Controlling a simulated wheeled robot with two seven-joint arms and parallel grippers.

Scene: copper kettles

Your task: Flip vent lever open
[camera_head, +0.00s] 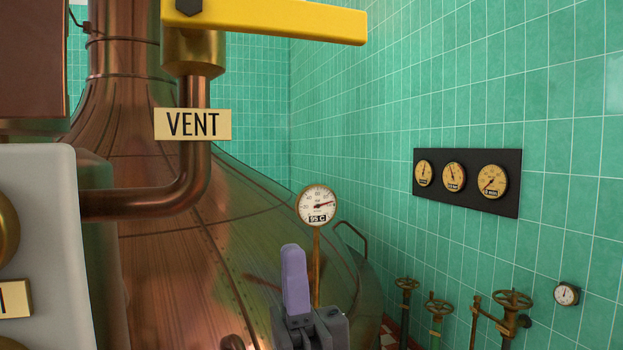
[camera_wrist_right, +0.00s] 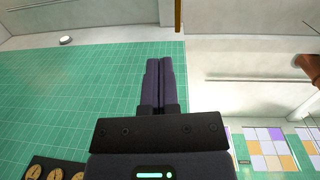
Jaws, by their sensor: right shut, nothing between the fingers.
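The yellow vent lever (camera_head: 285,22) runs roughly level to the right from a brass valve body (camera_head: 195,52) at the top of the head view. My left gripper is not in view.
A large copper kettle (camera_head: 175,270) fills the left and middle. A round dial (camera_head: 317,205) stands on a stem just behind my right gripper. A dark gauge panel (camera_head: 467,183) is on the green tiled wall. Valve handwheels (camera_head: 512,299) stand at the lower right.

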